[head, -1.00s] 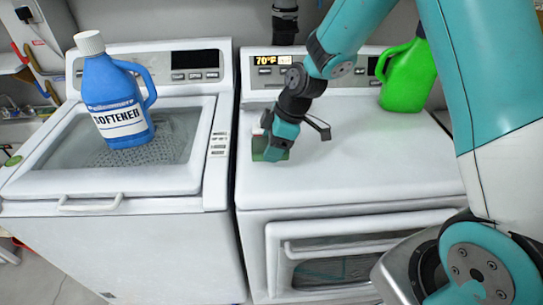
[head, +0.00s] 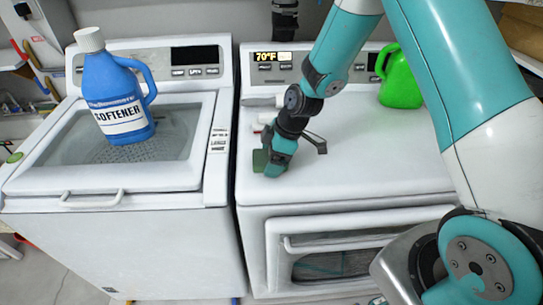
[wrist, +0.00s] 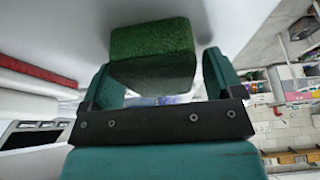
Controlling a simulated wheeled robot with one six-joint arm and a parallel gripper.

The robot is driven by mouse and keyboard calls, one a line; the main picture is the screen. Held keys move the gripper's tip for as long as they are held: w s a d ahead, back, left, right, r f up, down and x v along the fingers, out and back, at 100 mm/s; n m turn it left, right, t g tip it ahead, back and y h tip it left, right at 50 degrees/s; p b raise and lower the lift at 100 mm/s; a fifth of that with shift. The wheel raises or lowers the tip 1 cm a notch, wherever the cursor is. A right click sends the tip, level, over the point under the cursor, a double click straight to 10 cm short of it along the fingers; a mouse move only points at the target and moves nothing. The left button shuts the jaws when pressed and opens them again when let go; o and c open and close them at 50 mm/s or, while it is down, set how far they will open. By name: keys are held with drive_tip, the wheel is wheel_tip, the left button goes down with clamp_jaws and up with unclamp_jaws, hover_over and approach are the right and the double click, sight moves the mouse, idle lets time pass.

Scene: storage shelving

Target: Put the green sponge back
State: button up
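The green sponge (head: 260,159) is at my gripper's tip, over the left part of the right machine's white top (head: 350,170). In the wrist view the sponge (wrist: 153,52) is a dark green block filling the space between the two teal fingers. The gripper (wrist: 162,82) hides part of the sponge in the head view. I cannot tell whether the sponge touches the machine top or is just above it.
White and red items (head: 262,118) lie behind my gripper, near the control panel. A green jug (head: 402,80) stands at the back right. A blue softener bottle (head: 115,95) stands on the left machine's lid (head: 60,180). The right machine's top is clear at front and right.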

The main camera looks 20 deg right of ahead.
drive_tip(key=shift+r, duration=0.2)
drive_tip(key=b+v, duration=0.3)
drive_tip(key=v, duration=0.9)
drive_tip(key=s+a+r+m, duration=0.2)
drive_tip(key=s+a+r, duration=0.1)
drive_tip(key=s, duration=0.4)
drive_tip(key=s+a+r+m+g, duration=0.1)
drive_tip(key=s+a+r+m, duration=0.2)
drive_tip(key=s, duration=0.5)
drive_tip(key=s+a+r+m, duration=0.2)
drive_tip(key=s+a+r, duration=0.1)
drive_tip(key=s, duration=0.5)
drive_tip(key=shift+r, duration=0.5)
